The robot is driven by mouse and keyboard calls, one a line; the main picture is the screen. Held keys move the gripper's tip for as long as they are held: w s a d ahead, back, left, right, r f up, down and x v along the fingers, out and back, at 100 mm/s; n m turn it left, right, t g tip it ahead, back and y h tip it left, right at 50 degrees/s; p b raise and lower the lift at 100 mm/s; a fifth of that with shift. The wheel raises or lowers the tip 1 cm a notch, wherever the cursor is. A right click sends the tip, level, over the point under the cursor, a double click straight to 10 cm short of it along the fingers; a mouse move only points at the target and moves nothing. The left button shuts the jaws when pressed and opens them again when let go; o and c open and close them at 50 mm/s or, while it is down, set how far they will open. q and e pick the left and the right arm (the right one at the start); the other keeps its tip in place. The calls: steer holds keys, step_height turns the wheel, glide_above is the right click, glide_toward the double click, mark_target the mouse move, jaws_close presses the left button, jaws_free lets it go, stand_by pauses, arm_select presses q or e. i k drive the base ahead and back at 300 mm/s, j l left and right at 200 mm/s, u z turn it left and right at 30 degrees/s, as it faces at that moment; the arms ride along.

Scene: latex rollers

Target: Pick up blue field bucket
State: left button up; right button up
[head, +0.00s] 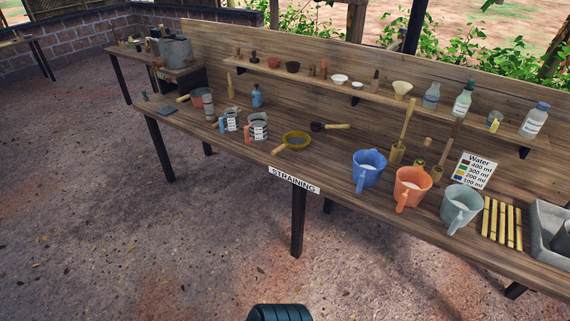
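The blue field bucket (369,171) is a blue jug-like pail with a handle on its front side. It stands upright on the long wooden bench, right of the centre in the head view. Pale contents show inside its open top. An orange bucket (411,189) of like shape stands just to its right, with a grey bucket (460,211) beyond that. Neither of my grippers shows in the head view, and nothing is seen touching the blue bucket.
The bench (336,190) bears a "STRAINING" label (294,180) on its front edge. Left of the blue bucket sit a yellow-rimmed strainer (297,140) and measuring cups. Wooden tools (397,153) stand behind it. A shelf with bottles runs above. The ground in front is clear.

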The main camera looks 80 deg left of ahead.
mark_target(368, 165)
steer(key=u, duration=1.95)
steer(key=i+l+u, duration=0.15)
steer(key=i+l, duration=0.1)
steer(key=i, duration=0.05)
